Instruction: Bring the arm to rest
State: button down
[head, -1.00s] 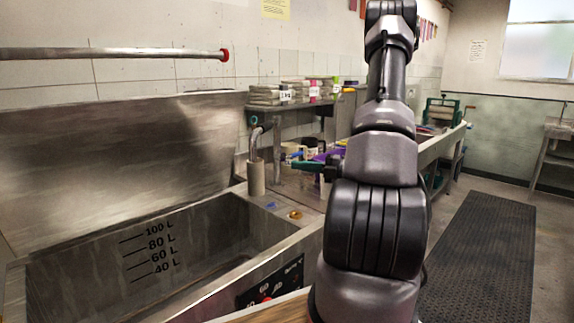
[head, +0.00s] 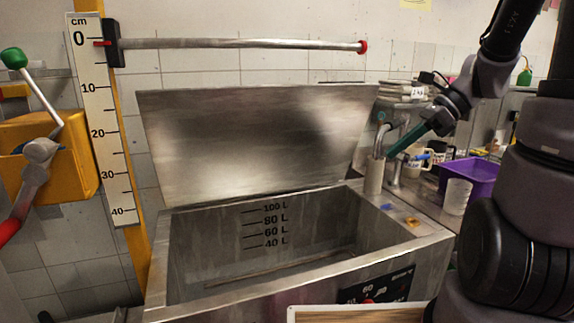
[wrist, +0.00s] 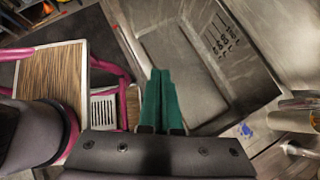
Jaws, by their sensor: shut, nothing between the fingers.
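My gripper (head: 391,152) is at the end of my bent arm, right of centre in the head view. Its teal fingers lie together, shut and empty, and point down to the left. In the picture they overlap the area by the metal tap and the tub's right back corner; I cannot tell the exact gap. In the wrist view the same fingers (wrist: 161,74) lie side by side with nothing held, seen against the steel tub (wrist: 185,55). My upper arm fills the right edge of the head view.
The steel tub (head: 190,235) stands open with its lid raised behind it. A horizontal bar (head: 240,43) runs above. A yellow box with a lever (head: 50,150) is at left.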

jog(key=s+r+n+t+h, duration=0.6)
jog(key=r+n, duration=0.4)
jog(key=n, duration=0.6)
jog(key=shift+s+h, duration=0.5)
jog(key=shift+d, duration=0.1)
